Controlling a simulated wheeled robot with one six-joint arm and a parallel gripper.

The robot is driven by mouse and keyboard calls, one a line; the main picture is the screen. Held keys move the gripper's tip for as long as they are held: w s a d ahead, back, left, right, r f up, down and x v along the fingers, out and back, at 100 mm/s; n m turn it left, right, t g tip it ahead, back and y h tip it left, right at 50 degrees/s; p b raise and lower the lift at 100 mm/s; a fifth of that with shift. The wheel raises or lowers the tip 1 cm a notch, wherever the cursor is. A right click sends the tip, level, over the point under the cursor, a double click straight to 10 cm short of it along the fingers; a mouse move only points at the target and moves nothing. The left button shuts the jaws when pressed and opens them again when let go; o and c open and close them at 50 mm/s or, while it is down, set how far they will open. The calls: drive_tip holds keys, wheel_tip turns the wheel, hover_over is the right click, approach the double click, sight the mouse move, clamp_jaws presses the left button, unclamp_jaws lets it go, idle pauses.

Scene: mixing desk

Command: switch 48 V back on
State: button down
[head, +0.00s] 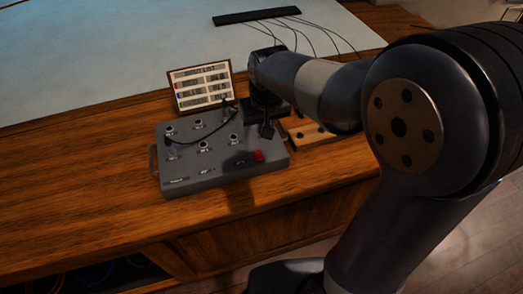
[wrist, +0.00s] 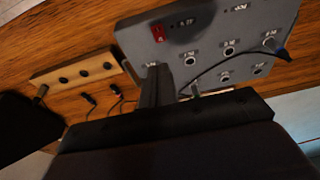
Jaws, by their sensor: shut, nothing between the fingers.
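A grey mixing desk box (head: 222,172) stands on the wooden table, with several round sockets and small labels on its top. A red switch (head: 258,155) sits near its front right edge; it also shows in the wrist view (wrist: 158,33). I cannot read the labels or tell the switch position. My gripper (head: 267,131) is shut and empty, pointing down over the right part of the box, behind the red switch and apart from it in the picture. In the wrist view its fingers (wrist: 157,78) show below the switch. A dark cable (head: 192,143) arcs across the sockets.
A card with coloured rows (head: 202,87) stands behind the box. A wooden block with black holes (head: 312,134) lies to its right, and loose plugs (wrist: 90,98) show near it in the wrist view. A dark bar with thin cables (head: 256,15) lies at the back. The table left of the box is clear.

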drive_tip(key=p, duration=0.1)
approach(260, 158)
drive_tip(key=x, duration=0.5)
drive_tip(key=shift+w+a+f, duration=0.15)
drive_tip(key=shift+w+f, duration=0.05)
drive_tip(key=shift+w, duration=0.1)
drive_tip(key=shift+f, duration=0.6)
drive_tip(key=shift+s+f+b, duration=0.2)
drive_tip(key=shift+f+b, duration=0.35)
drive_tip(key=shift+b, duration=0.05)
drive_tip(key=shift+r+p, duration=0.3)
drive_tip(key=shift+w, duration=0.1)
drive_tip(key=shift+w+a+r, duration=0.15)
drive_tip(key=shift+w+r, duration=0.15)
drive_tip(key=shift+w, duration=0.35)
